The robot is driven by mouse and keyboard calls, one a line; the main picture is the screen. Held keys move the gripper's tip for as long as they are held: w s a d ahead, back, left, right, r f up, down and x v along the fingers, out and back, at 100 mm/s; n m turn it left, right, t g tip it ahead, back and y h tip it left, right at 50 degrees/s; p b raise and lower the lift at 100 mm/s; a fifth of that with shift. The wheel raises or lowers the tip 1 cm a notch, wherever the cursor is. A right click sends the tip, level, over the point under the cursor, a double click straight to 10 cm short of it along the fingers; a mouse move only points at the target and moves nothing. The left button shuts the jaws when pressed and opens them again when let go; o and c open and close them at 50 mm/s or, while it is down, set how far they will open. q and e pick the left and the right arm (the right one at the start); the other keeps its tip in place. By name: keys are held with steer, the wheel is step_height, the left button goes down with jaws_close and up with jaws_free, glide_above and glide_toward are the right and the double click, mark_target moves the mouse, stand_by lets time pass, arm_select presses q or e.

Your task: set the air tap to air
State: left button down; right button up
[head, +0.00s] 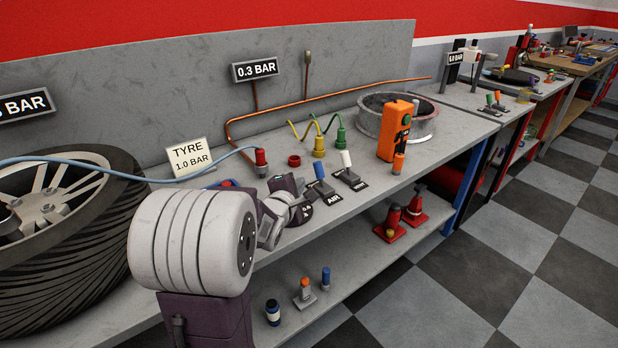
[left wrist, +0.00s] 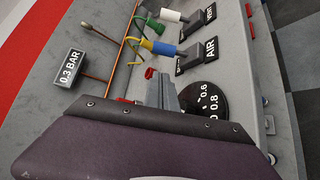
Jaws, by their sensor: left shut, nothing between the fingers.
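The air tap is a small lever with a blue handle (head: 319,171) on a grey body beside a black AIR label (head: 333,198). The handle tilts up and back, away from the label's front edge. In the left wrist view the blue handle (left wrist: 163,48) points left, toward the yellow fitting, and the AIR label (left wrist: 210,48) is right of it. My left gripper (left wrist: 163,92) is shut and empty, apart from the tap and near the black gauge (left wrist: 207,102). In the head view my arm hides part of the gauge. My right gripper is not in view.
A white-handled tap (head: 346,159) with a VENT label stands just right of the blue one. Yellow (head: 319,146) and green fittings with coiled hoses stand behind. An orange box (head: 394,130) and metal ring (head: 430,123) are farther right. A tyre (head: 70,230) fills the left.

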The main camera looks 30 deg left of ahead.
mark_target(319, 171)
arm_select(q)
steer(key=shift+w+a+f, duration=0.1)
steer(key=shift+w+a, duration=0.05)
steer(key=b+x, duration=0.2)
steer(key=x, duration=0.7)
steer(key=shift+w+f, duration=0.15)
steer(key=shift+w, duration=0.15)
